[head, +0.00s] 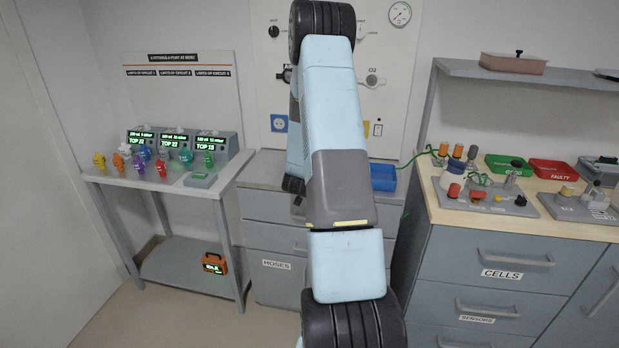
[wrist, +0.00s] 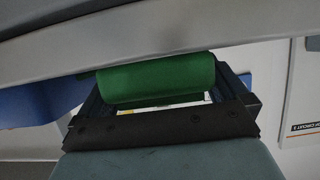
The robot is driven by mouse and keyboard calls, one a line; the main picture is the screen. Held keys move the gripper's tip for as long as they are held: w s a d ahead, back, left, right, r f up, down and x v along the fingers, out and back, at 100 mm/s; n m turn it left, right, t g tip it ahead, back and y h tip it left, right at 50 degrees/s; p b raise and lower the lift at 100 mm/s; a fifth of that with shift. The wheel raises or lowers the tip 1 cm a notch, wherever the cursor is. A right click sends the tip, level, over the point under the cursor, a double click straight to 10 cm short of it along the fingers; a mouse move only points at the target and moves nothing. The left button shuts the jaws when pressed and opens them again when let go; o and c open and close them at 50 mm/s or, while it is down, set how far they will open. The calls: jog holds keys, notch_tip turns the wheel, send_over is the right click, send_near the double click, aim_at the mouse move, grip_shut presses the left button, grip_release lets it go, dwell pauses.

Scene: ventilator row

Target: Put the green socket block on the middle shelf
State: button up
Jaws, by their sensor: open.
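The green socket block (wrist: 155,77) shows in the wrist view as a green piece with rounded edges, lying across the space between the fingers of my gripper (wrist: 160,98). The fingers are dark and spread apart. I cannot tell whether they touch the block. A grey slab (wrist: 150,30) crosses the view just above the block and may hide part of it; I cannot tell whether it is a shelf. In the head view my arm hides my gripper, and I do not see the block there. I cannot make out which surface is the middle shelf.
A blue surface (wrist: 45,105) is left of the fingers. At the head view's left stands a table (head: 160,183) with coloured connectors and displays. A blue tray (head: 383,177) lies right of my arm. A wall shelf (head: 455,68) hangs above the crowded right counter (head: 480,220).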

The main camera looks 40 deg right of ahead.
jog(key=shift+c, duration=0.2)
jog(key=shift+w, duration=0.1)
jog(key=c, duration=1.1)
